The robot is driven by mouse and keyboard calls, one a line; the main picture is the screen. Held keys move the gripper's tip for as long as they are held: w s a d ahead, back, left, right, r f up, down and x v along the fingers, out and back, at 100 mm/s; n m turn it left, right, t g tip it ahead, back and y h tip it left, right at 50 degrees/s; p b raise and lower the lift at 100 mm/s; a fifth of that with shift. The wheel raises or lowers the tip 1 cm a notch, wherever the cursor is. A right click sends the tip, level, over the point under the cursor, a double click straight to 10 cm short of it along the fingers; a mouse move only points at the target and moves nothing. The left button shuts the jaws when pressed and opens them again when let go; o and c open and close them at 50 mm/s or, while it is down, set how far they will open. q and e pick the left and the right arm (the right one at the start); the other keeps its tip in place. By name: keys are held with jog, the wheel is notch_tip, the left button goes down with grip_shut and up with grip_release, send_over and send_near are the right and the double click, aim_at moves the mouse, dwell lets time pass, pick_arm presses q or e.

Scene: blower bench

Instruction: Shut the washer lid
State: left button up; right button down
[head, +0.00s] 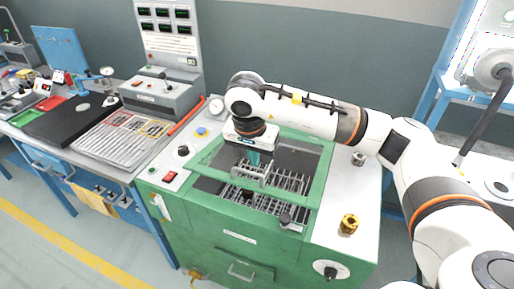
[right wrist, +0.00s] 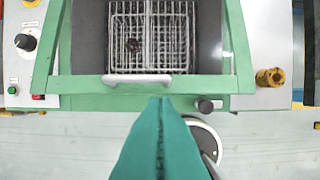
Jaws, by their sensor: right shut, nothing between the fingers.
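The green washer (head: 200,225) stands in the middle of the head view. Its lid (head: 322,170) is a green frame with a dark see-through window and a pale bar handle (head: 250,174) near its front edge. The lid looks partly raised, with wire racks (head: 265,203) showing through it and below its front edge. My right gripper (head: 257,160) is over the lid, close to the handle. In the right wrist view its teal fingers (right wrist: 161,100) are shut and empty, pointing at the lid's front bar beside the handle (right wrist: 137,79). Contact cannot be told. My left gripper is out of view.
A brass fitting (head: 348,224) stands on the washer's right top. Knobs and a red switch (head: 169,177) sit on its left top. A bench with a ribbed metal tray (head: 120,135) is at left. Blue shelving (head: 450,85) stands at right.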

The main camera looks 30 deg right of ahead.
jog(key=p, duration=0.1)
send_over(256, 213)
jog(key=w+d, duration=0.1)
jog(key=d, duration=0.1)
jog(key=x, duration=0.2)
jog(key=a+x, duration=0.1)
jog(key=x, duration=0.2)
jog(key=shift+s+a+f, duration=0.1)
jog(key=shift+s+f, duration=0.1)
jog(key=shift+f, duration=0.15)
jog(key=f, duration=0.1)
jog(key=f+p, duration=0.1)
jog(key=f, duration=0.1)
jog(key=shift+s+a, duration=0.15)
jog(key=shift+a, duration=0.25)
jog(key=shift+f+p, duration=0.3)
jog(key=shift+f, duration=0.1)
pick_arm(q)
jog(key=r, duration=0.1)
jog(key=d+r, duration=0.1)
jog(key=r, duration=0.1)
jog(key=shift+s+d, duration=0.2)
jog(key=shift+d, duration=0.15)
pick_arm(e)
jog(key=shift+f, duration=0.1)
